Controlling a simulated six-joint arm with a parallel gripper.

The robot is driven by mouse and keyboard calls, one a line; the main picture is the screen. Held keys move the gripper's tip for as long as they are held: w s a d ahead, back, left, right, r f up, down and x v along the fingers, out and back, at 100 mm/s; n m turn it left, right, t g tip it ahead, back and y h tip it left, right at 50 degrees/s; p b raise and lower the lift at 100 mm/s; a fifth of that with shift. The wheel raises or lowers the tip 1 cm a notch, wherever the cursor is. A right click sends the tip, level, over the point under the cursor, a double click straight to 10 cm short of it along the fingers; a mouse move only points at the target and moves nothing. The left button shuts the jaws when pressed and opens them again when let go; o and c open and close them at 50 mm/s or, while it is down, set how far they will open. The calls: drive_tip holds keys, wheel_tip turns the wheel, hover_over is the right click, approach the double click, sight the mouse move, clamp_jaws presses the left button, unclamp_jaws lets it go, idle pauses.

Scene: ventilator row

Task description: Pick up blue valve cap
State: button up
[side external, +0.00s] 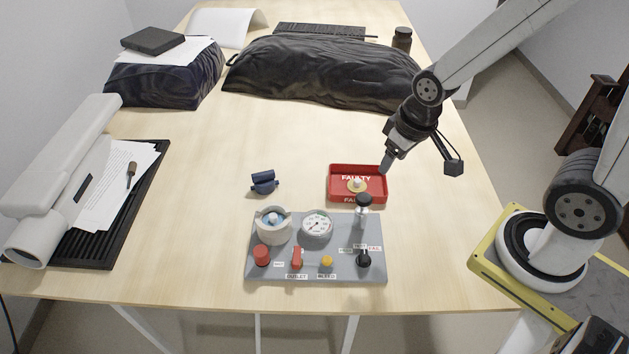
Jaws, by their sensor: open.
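A dark blue valve cap (264,182) lies on the wooden table behind the grey panel, to the left of the red tray. My gripper (389,163) is above the right end of the red tray marked FAULTY (343,191), apart from the cap and to its right. It holds nothing that I can see. The gap between its fingers is too small to make out in this view.
The grey panel (262,276) carries a gauge (317,223), knobs and a black-topped post (363,206). A small round part (357,184) lies in the tray. Black bags (320,75) lie at the back. A black rack with papers (115,185) is at left. Table around the cap is clear.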

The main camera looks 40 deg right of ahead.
idle(0.4)
drive_tip(key=o, duration=0.5)
drive_tip(key=shift+c, duration=0.2)
drive_tip(key=n+y, duration=0.4)
drive_tip(key=n, duration=0.8)
approach(264, 173)
wheel_tip(264, 173, down, 2)
drive_tip(key=shift+w+a+f+n+g, duration=0.3)
drive_tip(key=shift+w+a+n, duration=0.1)
drive_tip(key=shift+w+a, duration=0.1)
drive_tip(key=shift+x, duration=1.3)
